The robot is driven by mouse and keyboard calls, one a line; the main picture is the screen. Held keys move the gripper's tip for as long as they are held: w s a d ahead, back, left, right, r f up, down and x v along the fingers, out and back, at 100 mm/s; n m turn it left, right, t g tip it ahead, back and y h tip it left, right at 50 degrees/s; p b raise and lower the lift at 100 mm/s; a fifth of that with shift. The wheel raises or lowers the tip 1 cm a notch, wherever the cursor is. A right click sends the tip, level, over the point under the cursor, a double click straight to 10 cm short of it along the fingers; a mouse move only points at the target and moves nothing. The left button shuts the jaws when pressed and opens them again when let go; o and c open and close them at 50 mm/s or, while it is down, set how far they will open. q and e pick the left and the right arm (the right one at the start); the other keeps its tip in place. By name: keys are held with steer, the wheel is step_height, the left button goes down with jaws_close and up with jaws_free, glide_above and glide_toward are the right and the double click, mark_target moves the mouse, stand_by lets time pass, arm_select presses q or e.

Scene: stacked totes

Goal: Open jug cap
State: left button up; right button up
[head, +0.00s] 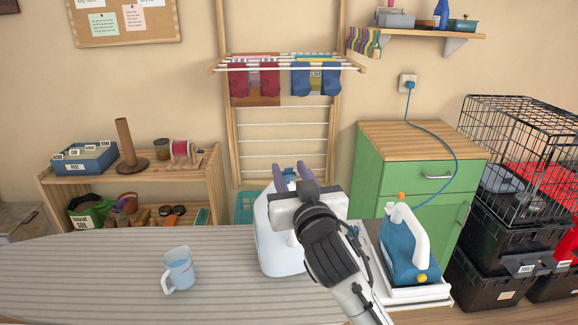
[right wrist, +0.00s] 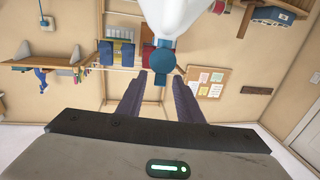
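A white jug (head: 274,246) stands upright on the striped board, partly hidden behind my right arm. Its blue cap (head: 289,174) shows at the top, just behind the fingers. My right gripper (head: 293,175) is open, with its two purple fingers apart at the cap. In the right wrist view, the blue cap (right wrist: 164,60) and its round knob lie at and just beyond the tips of the open right gripper (right wrist: 160,76), in line with the gap. I see no contact between fingers and cap. The white jug body (right wrist: 183,15) shows above. My left gripper is not in view.
A light blue mug (head: 179,269) stands on the striped board (head: 85,275) left of the jug. A blue and white iron (head: 409,245) stands on its rest at the right. A green cabinet (head: 425,170) is behind it. The board's left part is clear.

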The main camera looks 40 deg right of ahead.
steer(key=shift+w+d, duration=0.3)
steer(key=shift+w, duration=0.35)
jaws_close()
steer(key=shift+w+d+r+g+y, duration=0.1)
steer(key=shift+w+r+g+y, duration=0.2)
steer(key=shift+g, duration=0.3)
steer(key=shift+w+d+r+g+y, duration=0.15)
steer(key=shift+w+g+y, duration=0.1)
steer(key=shift+g, duration=0.35)
steer(key=shift+w+d+g+y, duration=0.1)
steer(key=shift+w+g+y, duration=0.35)
steer(key=shift+g, duration=0.65)
